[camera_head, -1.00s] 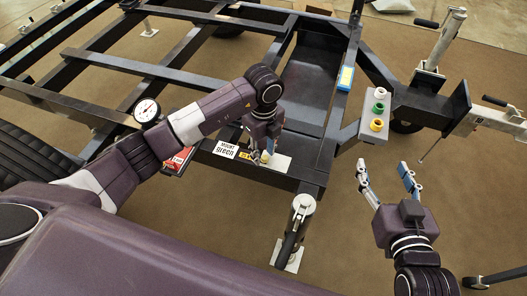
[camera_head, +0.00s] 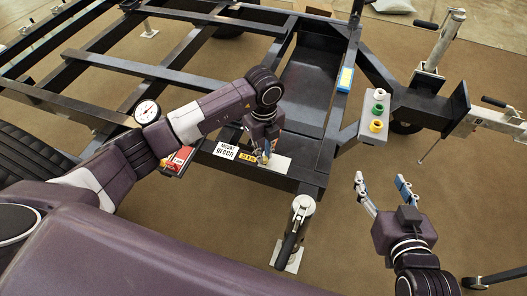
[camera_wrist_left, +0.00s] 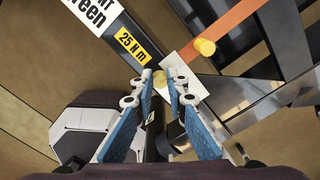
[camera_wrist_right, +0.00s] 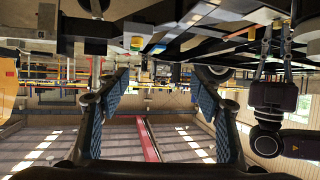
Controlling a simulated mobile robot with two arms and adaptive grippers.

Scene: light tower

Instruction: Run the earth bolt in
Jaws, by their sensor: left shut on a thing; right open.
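My left gripper (camera_head: 264,157) is over the near crossbar of the dark frame, beside a pale plate (camera_head: 280,163). In the left wrist view its blue-padded fingers (camera_wrist_left: 161,85) are shut on a small brass-coloured piece, apparently the earth bolt (camera_wrist_left: 160,78), at the edge of the pale plate (camera_wrist_left: 185,62). The fingers hide much of it, and I cannot tell how deep it sits. A yellow cylinder (camera_wrist_left: 205,47) stands beside it near an orange strip (camera_wrist_left: 232,28). My right gripper (camera_head: 381,185) is open and empty, right of the frame over the floor.
A "MOUNT green" label (camera_head: 226,151) and a "25 N m" label (camera_head: 247,156) are on the crossbar. A dial gauge (camera_head: 147,112) and a red item (camera_head: 177,160) lie left. A grey block (camera_head: 374,112) carries white, green and yellow knobs. A jack leg (camera_head: 297,225) stands in front.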

